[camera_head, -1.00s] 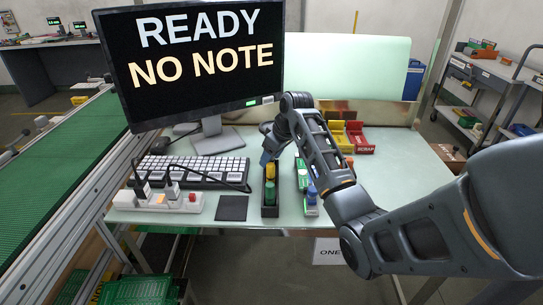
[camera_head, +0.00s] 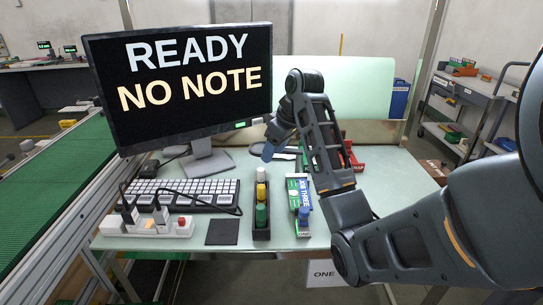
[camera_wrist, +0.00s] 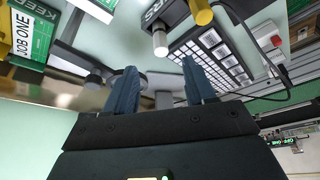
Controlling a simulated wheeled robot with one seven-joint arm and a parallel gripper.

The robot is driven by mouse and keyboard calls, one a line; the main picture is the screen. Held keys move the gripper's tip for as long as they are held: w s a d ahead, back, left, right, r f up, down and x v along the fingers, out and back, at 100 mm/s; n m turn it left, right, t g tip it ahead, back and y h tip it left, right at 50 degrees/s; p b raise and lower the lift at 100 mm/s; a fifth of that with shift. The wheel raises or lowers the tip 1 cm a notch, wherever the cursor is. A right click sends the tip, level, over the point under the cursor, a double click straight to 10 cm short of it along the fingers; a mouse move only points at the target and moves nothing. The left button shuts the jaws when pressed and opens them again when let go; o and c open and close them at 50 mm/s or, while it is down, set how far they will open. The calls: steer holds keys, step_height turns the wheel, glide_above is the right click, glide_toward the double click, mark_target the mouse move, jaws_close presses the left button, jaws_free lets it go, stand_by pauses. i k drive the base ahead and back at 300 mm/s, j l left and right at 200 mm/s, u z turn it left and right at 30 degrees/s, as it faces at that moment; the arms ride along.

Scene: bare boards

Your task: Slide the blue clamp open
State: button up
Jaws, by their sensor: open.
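A small blue piece (camera_head: 304,213), which may be the blue clamp, stands at the near end of a green and white card marked JOB THREE (camera_head: 298,187). It is too small to tell how far the clamp is slid. My gripper (camera_head: 267,152) is over the table, behind the black rack and to the left of the card. In the wrist view my gripper (camera_wrist: 160,82) shows two blue fingers spread apart with nothing between them. No blue clamp can be made out in the wrist view, which shows a green JOB ONE card (camera_wrist: 30,40) at upper left.
A black rack (camera_head: 261,235) holds white, yellow and green pieces. A keyboard (camera_head: 185,194), power strip (camera_head: 148,227) and dark square pad (camera_head: 222,232) lie to its left. A monitor (camera_head: 180,85) stands behind. A red bin (camera_head: 356,160) is partly behind my arm.

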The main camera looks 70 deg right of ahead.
mark_target(303, 213)
steer(key=z, duration=1.25)
